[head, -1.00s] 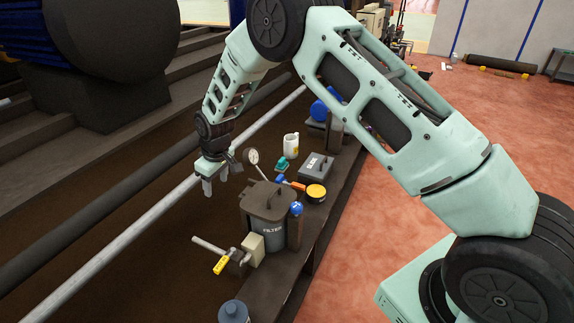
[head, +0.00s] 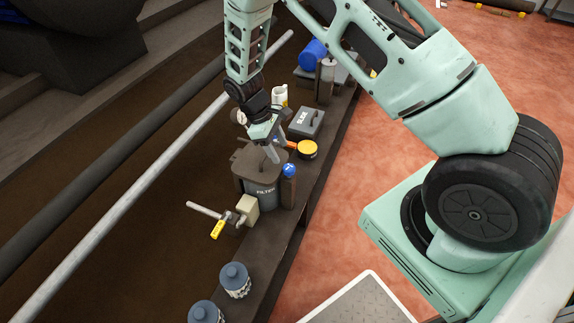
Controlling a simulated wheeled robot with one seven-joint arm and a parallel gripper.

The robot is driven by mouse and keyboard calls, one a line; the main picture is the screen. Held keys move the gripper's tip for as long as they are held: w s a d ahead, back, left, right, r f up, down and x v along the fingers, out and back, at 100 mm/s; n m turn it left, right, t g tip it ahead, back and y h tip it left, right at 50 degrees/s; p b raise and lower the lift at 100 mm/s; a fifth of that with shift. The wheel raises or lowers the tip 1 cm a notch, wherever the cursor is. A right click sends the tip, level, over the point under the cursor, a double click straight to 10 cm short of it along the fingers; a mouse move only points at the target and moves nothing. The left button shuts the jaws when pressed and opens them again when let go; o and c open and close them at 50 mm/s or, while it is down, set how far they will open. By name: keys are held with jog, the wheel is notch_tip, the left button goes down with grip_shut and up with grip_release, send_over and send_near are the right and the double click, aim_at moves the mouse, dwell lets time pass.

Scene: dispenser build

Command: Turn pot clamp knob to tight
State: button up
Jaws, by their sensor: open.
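The dark pot marked FILTER (head: 262,190) stands on the bench, with a dark lid on top. A blue round knob (head: 289,169) sits on a dark post at the pot's right side; I take it to be the clamp knob. Whether it is tight or loose cannot be told. My gripper (head: 271,152) points down over the pot's lid, a little up and left of the knob.
A pipe with a yellow-handled valve (head: 218,228) sticks out left of a beige box (head: 247,209). Blue-grey bottles (head: 235,279) stand in front.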

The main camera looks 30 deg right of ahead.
aim_at(288, 167)
jog(key=x, duration=0.7)
jog(key=shift+d+f+b, duration=0.1)
jog(key=shift+f+b, duration=0.1)
jog(key=shift+b, duration=0.15)
jog(key=shift+c, duration=0.3)
